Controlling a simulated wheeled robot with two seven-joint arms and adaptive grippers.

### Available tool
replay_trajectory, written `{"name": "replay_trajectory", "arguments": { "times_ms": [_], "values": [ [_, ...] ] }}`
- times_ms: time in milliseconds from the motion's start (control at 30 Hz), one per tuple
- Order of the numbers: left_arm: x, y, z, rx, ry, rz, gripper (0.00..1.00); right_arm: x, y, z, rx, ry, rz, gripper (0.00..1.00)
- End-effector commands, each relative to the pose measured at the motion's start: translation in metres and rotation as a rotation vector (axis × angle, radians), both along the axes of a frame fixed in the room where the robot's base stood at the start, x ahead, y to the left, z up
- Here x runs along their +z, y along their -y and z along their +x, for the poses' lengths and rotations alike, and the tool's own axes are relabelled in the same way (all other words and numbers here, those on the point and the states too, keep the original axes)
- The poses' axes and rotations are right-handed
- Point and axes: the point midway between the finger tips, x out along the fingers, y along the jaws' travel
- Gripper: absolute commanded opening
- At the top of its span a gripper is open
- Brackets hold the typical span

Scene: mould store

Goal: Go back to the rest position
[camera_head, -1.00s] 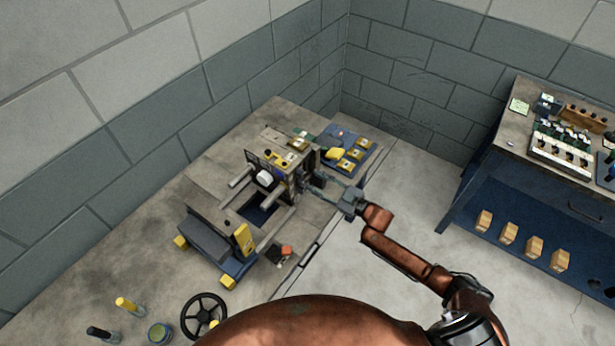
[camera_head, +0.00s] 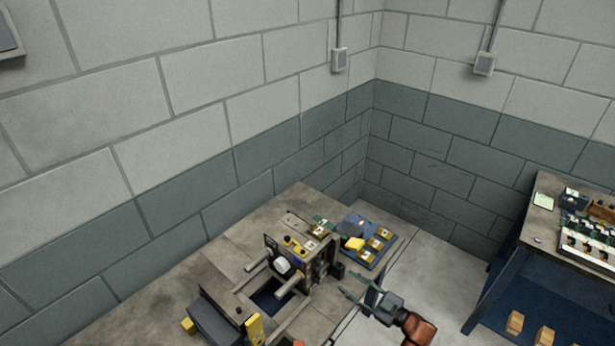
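My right gripper (camera_head: 357,281) shows at the bottom centre-right, its orange-brown arm coming up from below. Its two grey fingers are spread apart, with nothing seen between them. They point up and left toward the mould machine (camera_head: 318,270) and look just clear of its right side. The machine has a dark upright plate, light guide rods and a white round part (camera_head: 282,266). It stands on a grey bench top (camera_head: 232,250). My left gripper is not in view.
A blue tray (camera_head: 384,262) with several yellow-and-white blocks lies behind the machine, close to my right gripper. A second bench (camera_head: 538,225) with small parts stands at the right, with wooden blocks (camera_head: 515,323) on its lower shelf. Block walls close the corner. Floor between is clear.

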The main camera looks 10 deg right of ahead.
Motion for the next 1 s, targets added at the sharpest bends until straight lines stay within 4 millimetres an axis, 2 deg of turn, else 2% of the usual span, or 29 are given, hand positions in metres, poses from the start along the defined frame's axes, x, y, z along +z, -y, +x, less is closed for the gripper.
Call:
{"name": "replay_trajectory", "arguments": {
  "times_ms": [67,167,267,367,400,467,600,767,800,867,900,967,1000],
  "values": [
    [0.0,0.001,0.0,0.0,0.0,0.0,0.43,-0.003,0.002,0.0,-0.006,-0.004,-0.001,0.36],
    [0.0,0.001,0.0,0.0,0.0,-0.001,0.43,-0.025,0.012,0.0,-0.044,-0.038,-0.01,0.36],
    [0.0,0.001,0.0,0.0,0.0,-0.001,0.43,-0.07,0.034,-0.002,-0.126,-0.109,-0.031,0.36],
    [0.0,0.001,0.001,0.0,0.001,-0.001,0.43,-0.133,0.064,-0.014,-0.231,-0.213,-0.06,0.36],
    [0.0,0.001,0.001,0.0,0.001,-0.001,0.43,-0.16,0.075,-0.022,-0.271,-0.258,-0.074,0.36],
    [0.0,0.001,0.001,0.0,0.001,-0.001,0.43,-0.198,0.09,-0.038,-0.328,-0.326,-0.091,0.36],
    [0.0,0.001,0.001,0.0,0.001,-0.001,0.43,-0.284,0.119,-0.087,-0.445,-0.492,-0.134,0.36],
    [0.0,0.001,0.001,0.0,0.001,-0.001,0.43,-0.372,0.138,-0.162,-0.551,-0.688,-0.178,0.36],
    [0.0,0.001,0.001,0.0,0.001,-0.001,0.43,-0.392,0.14,-0.184,-0.574,-0.737,-0.187,0.36],
    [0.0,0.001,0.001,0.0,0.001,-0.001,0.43,-0.42,0.141,-0.217,-0.604,-0.812,-0.202,0.36],
    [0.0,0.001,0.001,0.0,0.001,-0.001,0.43,-0.438,0.141,-0.241,-0.623,-0.862,-0.212,0.36],
    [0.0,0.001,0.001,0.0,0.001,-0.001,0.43,-0.463,0.139,-0.277,-0.648,-0.938,-0.226,0.36],
    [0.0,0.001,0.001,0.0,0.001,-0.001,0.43,-0.478,0.137,-0.302,-0.663,-0.988,-0.235,0.36]
  ]
}}
